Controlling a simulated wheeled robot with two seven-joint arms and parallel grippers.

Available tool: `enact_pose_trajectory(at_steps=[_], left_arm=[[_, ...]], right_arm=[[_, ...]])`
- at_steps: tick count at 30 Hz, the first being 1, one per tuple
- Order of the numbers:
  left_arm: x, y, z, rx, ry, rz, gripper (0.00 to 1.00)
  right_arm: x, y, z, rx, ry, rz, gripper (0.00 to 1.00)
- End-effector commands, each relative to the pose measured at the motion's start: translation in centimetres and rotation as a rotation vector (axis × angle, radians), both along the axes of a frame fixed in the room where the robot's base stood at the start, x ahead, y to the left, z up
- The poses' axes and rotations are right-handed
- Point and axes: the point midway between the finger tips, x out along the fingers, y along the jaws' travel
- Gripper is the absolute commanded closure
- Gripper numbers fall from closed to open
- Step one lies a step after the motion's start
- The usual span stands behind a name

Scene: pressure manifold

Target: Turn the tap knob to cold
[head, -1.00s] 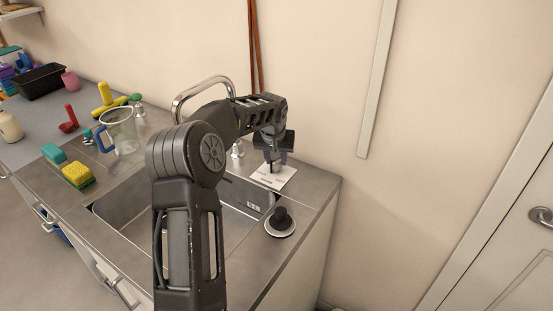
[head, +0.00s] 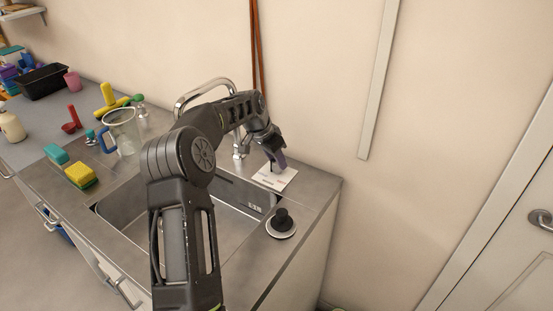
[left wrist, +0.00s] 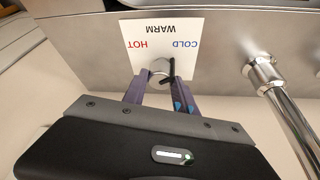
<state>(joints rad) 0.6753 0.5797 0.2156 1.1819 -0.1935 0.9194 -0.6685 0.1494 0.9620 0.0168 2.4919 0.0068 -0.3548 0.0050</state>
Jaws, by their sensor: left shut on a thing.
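The tap knob (left wrist: 161,69) is a small silver round with a black pointer, in front of a white card (left wrist: 160,22) marked HOT, WARM and COLD. The lettering is upside down in the left wrist view. The pointer's black end is on the COLD side of the knob, below that word. My left gripper (left wrist: 160,82) is shut on the knob, one purple finger on each side. In the head view the card (head: 283,180) lies behind the sink, and my left gripper (head: 279,162) is tilted over it, hiding the knob. My right gripper is not in view.
The curved tap spout (head: 205,86) stands left of the card, close to my left arm. A black-knobbed round piece (head: 282,222) sits on the counter's right side. A glass jug (head: 124,132) and sponges (head: 80,176) stand left of the sink. The wall is close behind.

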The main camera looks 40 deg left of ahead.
Motion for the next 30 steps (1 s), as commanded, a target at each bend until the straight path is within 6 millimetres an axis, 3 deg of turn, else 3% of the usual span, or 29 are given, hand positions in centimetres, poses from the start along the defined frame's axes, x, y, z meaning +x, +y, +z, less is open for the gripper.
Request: enact_pose_trajectory(at_steps=[12, 13, 20, 30], left_arm=[[-0.01, 0.03, -0.01, 0.001, 0.001, -0.010, 1.00], [-0.02, 0.03, -0.01, 0.001, 0.001, -0.010, 0.64], [-0.02, 0.02, -0.02, 0.001, 0.001, -0.009, 0.45], [-0.13, 0.06, 0.27, 0.001, 0.000, -0.008, 0.45]], right_arm=[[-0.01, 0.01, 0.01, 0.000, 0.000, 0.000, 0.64], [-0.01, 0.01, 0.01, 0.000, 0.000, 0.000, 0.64], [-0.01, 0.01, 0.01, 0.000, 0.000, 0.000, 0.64], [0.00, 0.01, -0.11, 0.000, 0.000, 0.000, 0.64]])
